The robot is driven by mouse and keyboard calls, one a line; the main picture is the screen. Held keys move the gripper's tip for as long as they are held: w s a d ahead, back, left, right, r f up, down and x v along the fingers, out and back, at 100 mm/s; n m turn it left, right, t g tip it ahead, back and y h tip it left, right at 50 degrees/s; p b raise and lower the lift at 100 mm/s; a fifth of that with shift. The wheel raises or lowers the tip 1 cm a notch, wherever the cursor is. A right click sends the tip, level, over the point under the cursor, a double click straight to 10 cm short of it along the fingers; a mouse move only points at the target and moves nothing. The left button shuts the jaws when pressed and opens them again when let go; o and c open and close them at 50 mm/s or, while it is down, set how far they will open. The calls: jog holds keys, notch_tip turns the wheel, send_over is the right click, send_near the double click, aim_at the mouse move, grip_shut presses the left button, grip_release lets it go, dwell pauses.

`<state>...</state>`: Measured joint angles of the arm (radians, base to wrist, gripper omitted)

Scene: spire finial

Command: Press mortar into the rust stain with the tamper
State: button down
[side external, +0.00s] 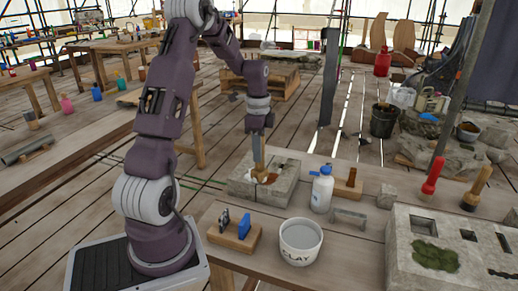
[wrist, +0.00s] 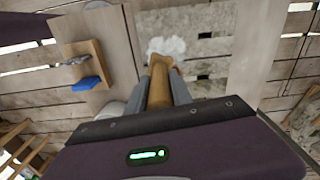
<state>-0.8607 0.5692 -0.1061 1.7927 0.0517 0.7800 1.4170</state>
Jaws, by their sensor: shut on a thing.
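My gripper (side external: 258,143) is shut on the wooden tamper (side external: 259,158) and holds it roughly upright over a pale stone block (side external: 241,188). The tamper's lower end is at the whitish hollow in the block's top, where orange-brown colour shows; I cannot tell stain from tool there, or whether they touch. In the wrist view the tamper (wrist: 159,88) sits between the two grey fingers, and a white mortar-like patch (wrist: 166,47) lies just past its end. The rust stain itself is not clear in the wrist view.
A white CLAY tub (side external: 300,243), a white spray bottle with a blue top (side external: 321,190) and a wooden holder with a blue piece (side external: 235,236) stand close by. A larger mossy block (side external: 407,240), a red-handled tool (side external: 432,178) and a wooden-handled brush (side external: 477,188) are at right.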

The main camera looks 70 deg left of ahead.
jog(key=shift+f, duration=0.15)
dwell(0.3)
jog(key=shift+w+d, duration=1.05)
jog(key=shift+w+a, duration=0.2)
jog(key=shift+w, duration=0.05)
jog(key=shift+w+a, duration=0.3)
jog(key=shift+s+a, duration=0.15)
jog(key=shift+s+a, duration=0.9)
jog(key=shift+a, duration=0.1)
jog(key=shift+w+a, duration=0.15)
jog(key=shift+w, duration=0.05)
